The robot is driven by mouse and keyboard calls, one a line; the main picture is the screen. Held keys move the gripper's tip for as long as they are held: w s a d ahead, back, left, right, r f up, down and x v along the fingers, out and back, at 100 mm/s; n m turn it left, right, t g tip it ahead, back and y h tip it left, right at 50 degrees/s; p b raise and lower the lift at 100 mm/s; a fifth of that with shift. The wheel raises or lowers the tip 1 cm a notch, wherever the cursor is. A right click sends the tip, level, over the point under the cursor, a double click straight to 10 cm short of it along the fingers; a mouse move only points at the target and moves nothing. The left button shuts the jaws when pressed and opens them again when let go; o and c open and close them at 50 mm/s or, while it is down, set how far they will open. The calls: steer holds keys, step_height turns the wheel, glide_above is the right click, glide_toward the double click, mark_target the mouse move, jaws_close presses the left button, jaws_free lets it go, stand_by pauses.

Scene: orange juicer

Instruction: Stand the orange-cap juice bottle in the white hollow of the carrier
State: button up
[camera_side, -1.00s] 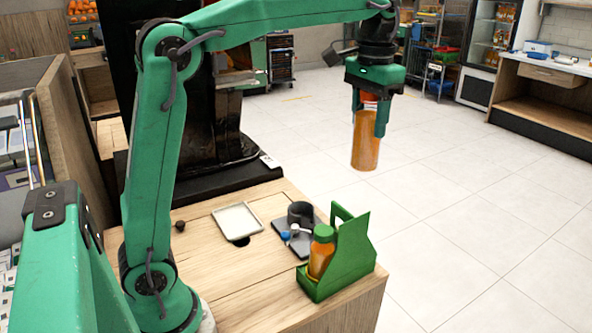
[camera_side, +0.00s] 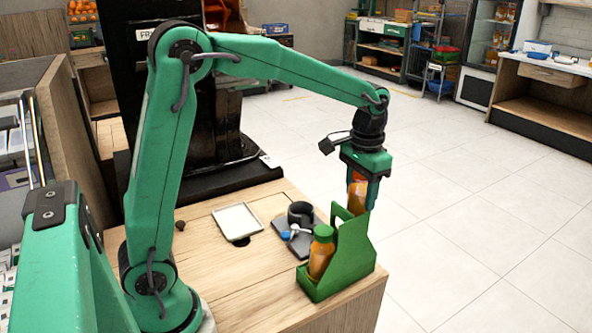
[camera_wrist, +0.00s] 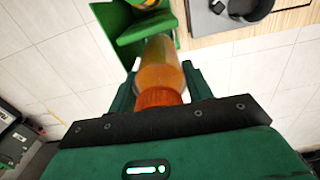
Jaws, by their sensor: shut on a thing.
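My gripper (camera_side: 357,186) is shut on the orange-cap juice bottle (camera_side: 356,194). In the side view the bottle hangs upright behind the green carrier (camera_side: 351,262), and the carrier's tall wall hides its lower part. In the wrist view the bottle (camera_wrist: 158,68) is between my fingers, its orange cap (camera_wrist: 159,97) nearest the camera and its far end close to the carrier (camera_wrist: 128,27). I cannot tell whether its bottom is inside the carrier. The white hollow does not show. A green-cap juice bottle (camera_side: 320,255) stands in the carrier's near side.
A dark grey plate with a black cup (camera_side: 300,213) lies on the wooden counter left of the carrier. A white tray (camera_side: 237,221) lies farther left. The carrier stands near the counter's right edge, with open floor beyond.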

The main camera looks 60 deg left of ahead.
mark_target(356, 232)
steer(key=shift+f, duration=5.55)
steer(key=shift+f, duration=0.15)
steer(key=o, duration=1.2)
step_height(356, 232, up, 12)
steer(key=shift+f, duration=0.1)
steer(key=shift+r, duration=0.25)
